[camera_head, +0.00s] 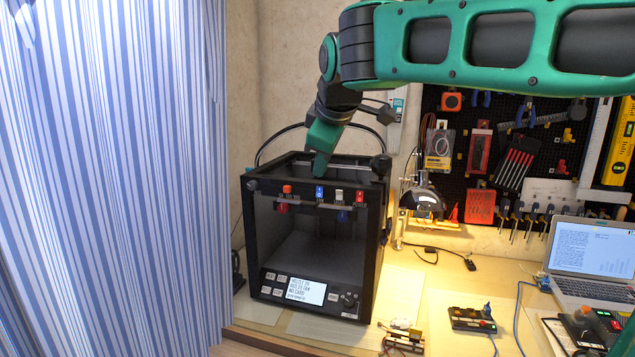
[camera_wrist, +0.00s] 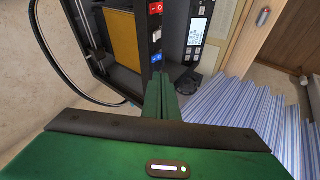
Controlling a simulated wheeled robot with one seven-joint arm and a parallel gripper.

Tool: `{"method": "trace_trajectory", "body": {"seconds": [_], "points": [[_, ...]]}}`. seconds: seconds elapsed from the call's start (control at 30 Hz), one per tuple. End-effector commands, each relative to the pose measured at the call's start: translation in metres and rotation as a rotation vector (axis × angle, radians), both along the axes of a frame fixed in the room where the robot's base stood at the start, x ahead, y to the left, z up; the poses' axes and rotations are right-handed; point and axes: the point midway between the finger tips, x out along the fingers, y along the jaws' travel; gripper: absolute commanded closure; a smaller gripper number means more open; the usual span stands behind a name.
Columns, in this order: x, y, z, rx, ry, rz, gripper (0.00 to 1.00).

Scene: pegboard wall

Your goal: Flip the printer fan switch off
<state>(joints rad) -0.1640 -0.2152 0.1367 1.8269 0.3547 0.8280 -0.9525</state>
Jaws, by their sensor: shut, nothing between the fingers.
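The black box-shaped printer (camera_head: 379,240) stands on the bench. Along its top front bar sit a left red switch (camera_head: 287,189), a blue switch (camera_head: 319,192), a white switch (camera_head: 339,195) and a right red switch (camera_head: 360,197). Their labels are too small to tell which is the fan switch. My gripper (camera_head: 318,168) points down just above and behind the blue switch, its green fingers shut and empty. In the wrist view the shut fingertips (camera_wrist: 161,80) are close to the blue switch (camera_wrist: 157,57); I cannot tell if they touch. The left red switch is hidden there.
A striped curtain (camera_head: 110,180) hangs to the left. A black cable (camera_head: 275,138) arches behind the printer. A desk lamp (camera_head: 424,200), a tool pegboard (camera_head: 520,150) and a laptop (camera_head: 585,255) are to the right. Small electronics lie on the bench in front right.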

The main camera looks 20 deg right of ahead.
Motion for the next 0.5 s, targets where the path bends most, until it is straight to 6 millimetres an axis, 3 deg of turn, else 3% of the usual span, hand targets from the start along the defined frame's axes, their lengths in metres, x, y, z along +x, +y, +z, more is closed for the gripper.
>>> {"method": "trace_trajectory", "body": {"seconds": [0.2,0.5], "points": [[-0.016,-0.003,0.030,0.000,0.000,0.000,1.00],[-0.022,-0.005,0.041,-0.001,0.003,-0.001,1.00]]}}
